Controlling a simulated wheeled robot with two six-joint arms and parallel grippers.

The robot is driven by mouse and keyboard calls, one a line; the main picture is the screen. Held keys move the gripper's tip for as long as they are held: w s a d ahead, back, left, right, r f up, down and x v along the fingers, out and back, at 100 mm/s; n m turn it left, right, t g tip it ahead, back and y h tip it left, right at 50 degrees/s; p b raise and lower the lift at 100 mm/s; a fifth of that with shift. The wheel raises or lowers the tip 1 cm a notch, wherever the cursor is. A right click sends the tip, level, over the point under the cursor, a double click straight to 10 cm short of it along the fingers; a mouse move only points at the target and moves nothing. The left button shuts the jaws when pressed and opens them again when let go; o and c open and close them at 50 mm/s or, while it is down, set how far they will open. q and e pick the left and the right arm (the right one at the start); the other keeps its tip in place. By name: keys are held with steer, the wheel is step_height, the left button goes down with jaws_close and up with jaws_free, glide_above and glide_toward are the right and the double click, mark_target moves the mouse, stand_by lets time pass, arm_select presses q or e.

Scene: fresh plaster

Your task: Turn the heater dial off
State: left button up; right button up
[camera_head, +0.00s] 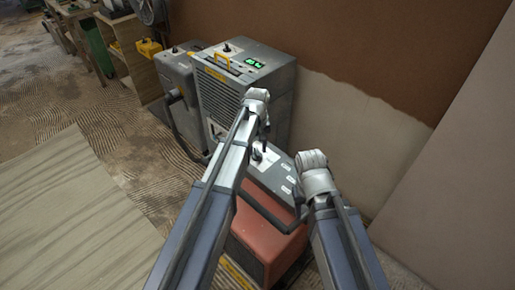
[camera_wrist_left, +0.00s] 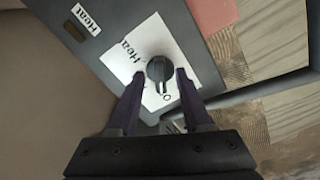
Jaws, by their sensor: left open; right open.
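The heater is a red box (camera_head: 262,249) with a sloping grey control panel (camera_head: 279,175) on top. In the left wrist view its dial (camera_wrist_left: 159,68) is a round black knob on a white label marked "Heat", with a small O mark beside its lower edge. My left gripper (camera_wrist_left: 159,78) is open, with one finger on each side of the dial. I cannot tell whether the fingers touch it. In the head view my left arm hides part of the panel. My right gripper (camera_head: 306,204) is open over the heater's right side, its fingers mostly hidden by the wrist.
A grey dehumidifier (camera_head: 243,85) with a green display and yellow handle stands behind the heater, with another grey unit (camera_head: 178,72) to its left. A black bar (camera_head: 262,210) runs along the heater's front. The wall is close on the right. A pale board (camera_head: 70,215) lies at left.

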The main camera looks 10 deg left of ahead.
mark_target(258, 152)
arm_select(q)
step_height(258, 152, up, 7)
steer(key=p, duration=0.6)
steer(key=shift+f, duration=0.15)
steer(key=s+d+m, duration=0.3)
steer(key=s+m, duration=0.1)
steer(key=s, duration=0.7)
steer(key=s+d+r+m+y+p, duration=0.1)
steer(key=s+d+m, duration=0.3)
steer(key=s, duration=0.8)
steer(key=shift+s+d+m, duration=0.15)
steer(key=shift+m, duration=0.45)
steer(key=shift+d, duration=0.1)
